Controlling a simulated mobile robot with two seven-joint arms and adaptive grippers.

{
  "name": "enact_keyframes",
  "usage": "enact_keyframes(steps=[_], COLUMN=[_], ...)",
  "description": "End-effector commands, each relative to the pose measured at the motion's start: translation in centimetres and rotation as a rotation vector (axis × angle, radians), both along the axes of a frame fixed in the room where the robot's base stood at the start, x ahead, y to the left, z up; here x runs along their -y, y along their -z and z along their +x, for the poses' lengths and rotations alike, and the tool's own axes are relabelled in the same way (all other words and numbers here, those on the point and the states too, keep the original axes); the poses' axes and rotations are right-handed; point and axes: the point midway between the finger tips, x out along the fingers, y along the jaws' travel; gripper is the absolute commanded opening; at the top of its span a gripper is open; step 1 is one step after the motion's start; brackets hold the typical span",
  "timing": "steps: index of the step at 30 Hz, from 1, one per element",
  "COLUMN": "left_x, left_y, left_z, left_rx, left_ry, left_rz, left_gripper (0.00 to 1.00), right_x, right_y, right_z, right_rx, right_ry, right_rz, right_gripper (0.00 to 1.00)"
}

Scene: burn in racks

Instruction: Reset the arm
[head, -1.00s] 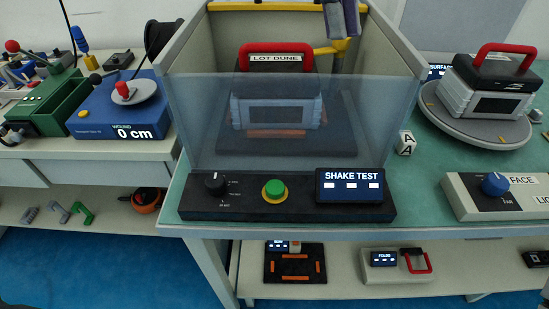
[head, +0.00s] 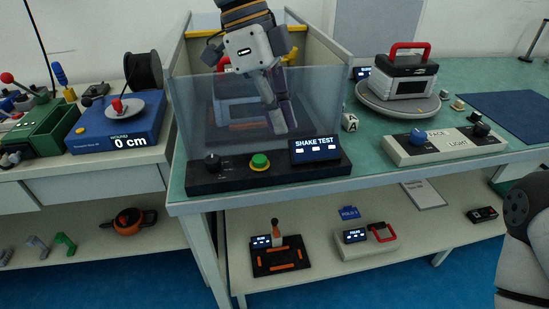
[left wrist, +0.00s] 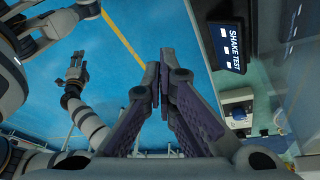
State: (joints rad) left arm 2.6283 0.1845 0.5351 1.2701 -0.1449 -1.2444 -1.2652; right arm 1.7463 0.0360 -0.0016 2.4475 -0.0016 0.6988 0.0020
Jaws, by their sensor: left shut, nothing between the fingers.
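My left gripper (head: 284,122) hangs from the top of the head view in front of the clear panel of the shake test box (head: 185,110). Its purple-grey fingers point down, are together and hold nothing; they also show in the left wrist view (left wrist: 160,75). Inside the box, a case (head: 228,112) is partly hidden by my gripper. My right arm's grey link (head: 530,230) shows at the right edge of the head view. My right gripper (left wrist: 75,68) is small in the left wrist view, over the blue floor, and its finger opening is unclear.
The shake test console (head: 225,178) has a green button (head: 260,161) and a display (head: 315,150). To the right are a red-handled case (head: 402,85) on a round plate and a knob panel (head: 450,147). A blue reel unit (head: 90,135) stands left. Open floor lies in front.

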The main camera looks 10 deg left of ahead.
Motion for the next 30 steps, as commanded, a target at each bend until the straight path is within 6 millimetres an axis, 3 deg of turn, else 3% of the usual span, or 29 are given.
enact_keyframes(steps=[6,15,17,19,23,24,26,27,30], left_x=[0.3,0.3,0.3,0.2,-1.2,-1.9,-3.3,-4.5,-7.6], left_y=[4.3,6.3,8.5,13.4,24.7,27.7,31.6,33.8,37.1], left_z=[-0.3,-0.5,-1.0,-2.5,-8.5,-11.1,-15.4,-18.6,-26.8], left_rx=[-0.041,-0.059,-0.085,-0.138,-0.260,-0.292,-0.337,-0.360,-0.399], left_ry=[-0.101,-0.148,-0.192,-0.298,-0.600,-0.698,-0.848,-0.950,-1.194], left_rz=[0.011,0.017,0.026,0.046,0.117,0.146,0.197,0.233,0.334], left_gripper=[0.00,0.00,0.00,0.00,0.00,0.00,0.00,0.00,0.00], right_x=[0.0,0.0,0.0,0.0,0.0,0.0,0.0,0.0,0.0], right_y=[-0.2,-0.3,-0.3,-0.4,-0.5,-0.5,-0.6,-0.6,-0.7], right_z=[0.2,0.4,0.4,0.4,0.5,0.5,0.6,0.7,0.8], right_rx=[0.007,0.012,0.012,0.013,0.017,0.019,0.021,0.022,0.026], right_ry=[0.000,0.003,0.002,0.002,0.002,0.002,0.002,0.002,0.002], right_rz=[0.000,0.001,0.001,0.001,0.001,0.001,0.001,0.001,0.000], right_gripper=[0.40,0.40,0.40,0.40,0.40,0.40,0.40,0.40,0.40])
